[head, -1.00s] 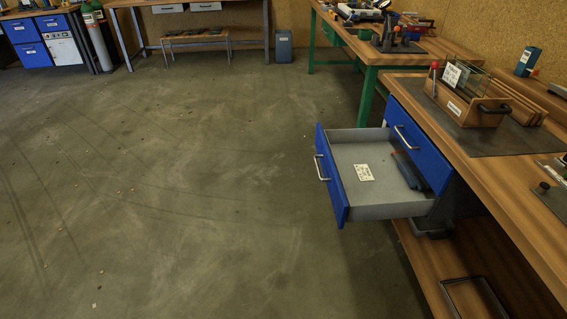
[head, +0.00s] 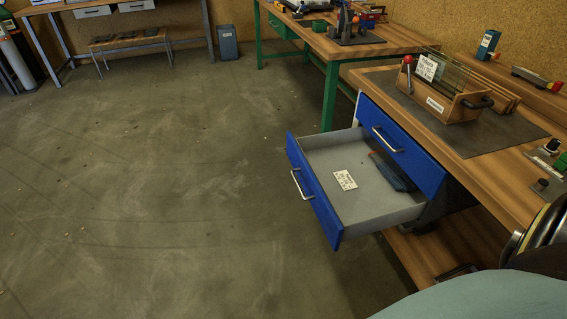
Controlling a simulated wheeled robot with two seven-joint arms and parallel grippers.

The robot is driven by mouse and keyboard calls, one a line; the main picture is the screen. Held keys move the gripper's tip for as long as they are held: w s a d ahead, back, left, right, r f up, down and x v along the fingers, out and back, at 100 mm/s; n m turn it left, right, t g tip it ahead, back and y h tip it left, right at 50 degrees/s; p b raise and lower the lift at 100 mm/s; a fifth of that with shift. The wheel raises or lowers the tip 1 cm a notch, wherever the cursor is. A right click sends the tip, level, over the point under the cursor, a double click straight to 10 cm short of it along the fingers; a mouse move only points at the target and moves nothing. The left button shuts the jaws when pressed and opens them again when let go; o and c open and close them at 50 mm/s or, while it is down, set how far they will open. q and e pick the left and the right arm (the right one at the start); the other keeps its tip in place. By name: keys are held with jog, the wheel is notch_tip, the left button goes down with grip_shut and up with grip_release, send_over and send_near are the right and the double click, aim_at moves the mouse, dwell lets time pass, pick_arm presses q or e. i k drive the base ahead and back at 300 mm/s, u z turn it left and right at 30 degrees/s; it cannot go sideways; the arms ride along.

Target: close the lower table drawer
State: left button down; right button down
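The lower table drawer (head: 314,194) is pulled far out from under the wooden workbench (head: 495,178) at the right. It has a blue front with a silver bar handle (head: 301,185) and a grey inside. A white label card (head: 345,180) and a dark blue tool (head: 392,172) lie in it. The upper drawer (head: 402,142) above it has a blue front and is shut. Neither of my grippers shows in the head view. Only part of my own body shows at the bottom right.
A wooden frame box (head: 447,100) with glass panes stands on a dark mat on the workbench. A lower shelf (head: 440,249) lies under the bench. A green-legged table (head: 330,95) stands behind. The floor (head: 150,190) left of the drawer is clear.

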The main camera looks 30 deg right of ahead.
aim_at(374, 207)
jog(key=i, duration=0.3)
jog(key=z, duration=0.95)
